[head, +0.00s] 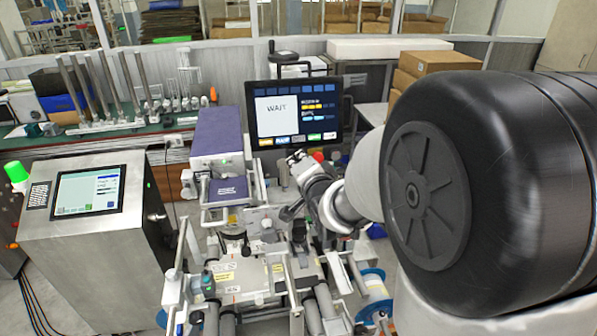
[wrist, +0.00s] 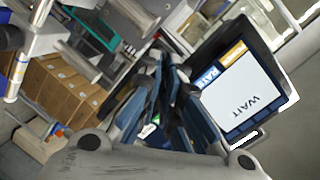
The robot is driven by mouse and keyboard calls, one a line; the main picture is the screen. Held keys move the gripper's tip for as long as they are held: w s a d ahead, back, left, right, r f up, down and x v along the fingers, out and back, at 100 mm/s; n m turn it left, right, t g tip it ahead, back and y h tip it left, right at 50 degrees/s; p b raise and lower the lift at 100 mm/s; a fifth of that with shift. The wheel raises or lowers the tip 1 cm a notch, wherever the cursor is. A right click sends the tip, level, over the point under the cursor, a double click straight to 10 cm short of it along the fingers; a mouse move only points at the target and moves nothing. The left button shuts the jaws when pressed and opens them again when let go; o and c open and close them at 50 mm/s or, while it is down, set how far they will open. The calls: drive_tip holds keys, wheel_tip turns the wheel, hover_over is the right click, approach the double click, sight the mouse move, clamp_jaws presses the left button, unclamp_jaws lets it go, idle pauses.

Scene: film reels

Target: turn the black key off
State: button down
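My gripper (wrist: 172,72) reaches up from the bottom of the wrist view. Its two dark blue-grey fingers come close together at the tips; dark shapes lie around the tips, and I cannot tell whether anything is between them. In the head view my gripper (head: 300,160) is just below the monitor, beside a red knob (head: 318,156). I cannot make out the black key in either view; my gripper and arm cover part of the machine there. The monitor (head: 293,112) reads WAIT, and its screen (wrist: 240,95) is close to the right of the fingers in the wrist view.
A steel cabinet (head: 100,245) with a small touchscreen stands at left. A purple box (head: 217,135) sits on the machine left of the monitor. Cardboard boxes (head: 432,64) are at the back right. Machine rails and blue reels (head: 374,284) crowd the space below my gripper.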

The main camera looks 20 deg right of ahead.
drive_tip(key=shift+n+b, duration=5.85)
drive_tip(key=shift+n, duration=0.05)
drive_tip(key=c, duration=1.8)
unclamp_jaws()
drive_tip(key=shift+s, duration=0.1)
drive_tip(key=v, duration=1.1)
drive_tip(key=shift+s+a+r+g+h, duration=0.3)
drive_tip(key=shift+a+h, duration=0.05)
drive_tip(key=shift+h, duration=0.05)
